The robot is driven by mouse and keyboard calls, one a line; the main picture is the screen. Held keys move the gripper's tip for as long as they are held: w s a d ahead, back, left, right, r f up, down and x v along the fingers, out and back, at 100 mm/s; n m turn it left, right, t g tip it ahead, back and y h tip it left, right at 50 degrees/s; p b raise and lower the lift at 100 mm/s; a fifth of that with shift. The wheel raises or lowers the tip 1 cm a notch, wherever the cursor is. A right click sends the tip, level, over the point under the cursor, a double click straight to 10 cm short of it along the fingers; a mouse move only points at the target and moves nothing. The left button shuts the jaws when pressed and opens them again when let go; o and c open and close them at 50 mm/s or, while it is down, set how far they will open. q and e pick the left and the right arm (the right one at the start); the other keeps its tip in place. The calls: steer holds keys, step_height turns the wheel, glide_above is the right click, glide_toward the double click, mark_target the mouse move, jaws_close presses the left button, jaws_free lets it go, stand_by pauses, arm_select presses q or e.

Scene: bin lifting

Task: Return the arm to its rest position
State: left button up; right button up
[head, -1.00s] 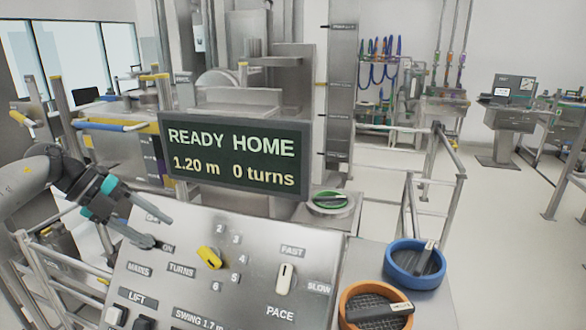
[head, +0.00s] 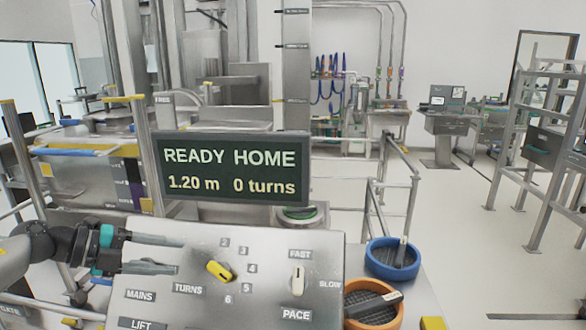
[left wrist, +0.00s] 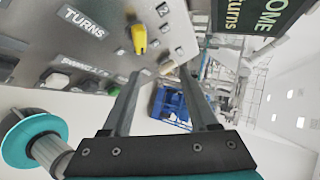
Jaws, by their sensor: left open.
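My left gripper (head: 180,255) comes in from the left in the head view, with grey fingers and a teal band. Its fingers are apart with nothing between them. They point right, over the left part of the sloping metal control panel (head: 258,270), and hide part of it. In the left wrist view the open gripper (left wrist: 160,73) also shows empty, with the panel (left wrist: 105,45) at upper left. The yellow turns knob (head: 219,271) is right of the fingertips, apart from them in the head view. The display (head: 234,170) reads READY HOME, 1.20 m, 0 turns. My right gripper is out of view.
A white pace knob (head: 297,280) is on the panel. Metal railings (head: 392,200) stand behind. Open floor lies to the right.

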arm_select(q)
steer(key=d+n+t, duration=0.9)
steer(key=d, duration=0.3)
steer(key=s+a+f+n+g+y, duration=0.4)
steer(key=s+f+n+y, duration=0.7)
steer(key=s+f+n, duration=0.3)
steer(key=s+d+f+n+g, duration=0.15)
steer(key=s+f+g, duration=0.25)
steer(key=s, duration=0.5)
steer(key=s+d+f+n+g, duration=0.1)
steer(key=s+f+n+g, duration=0.2)
steer(key=s, duration=0.6)
step_height(320, 180, down, 27)
steer(key=s+m+g+b, duration=0.1)
steer(key=g+b, duration=0.1)
steer(key=b, duration=0.4)
steer(key=s+a+f+g+b, duration=0.1)
steer(key=s+f+b, duration=0.1)
steer(key=s+f, duration=0.6)
steer(key=s+a+f+b, duration=0.2)
steer(key=s+f, duration=0.5)
steer(key=f, duration=0.5)
steer(key=shift+s+g+b, duration=0.4)
steer(key=shift+b, duration=0.45)
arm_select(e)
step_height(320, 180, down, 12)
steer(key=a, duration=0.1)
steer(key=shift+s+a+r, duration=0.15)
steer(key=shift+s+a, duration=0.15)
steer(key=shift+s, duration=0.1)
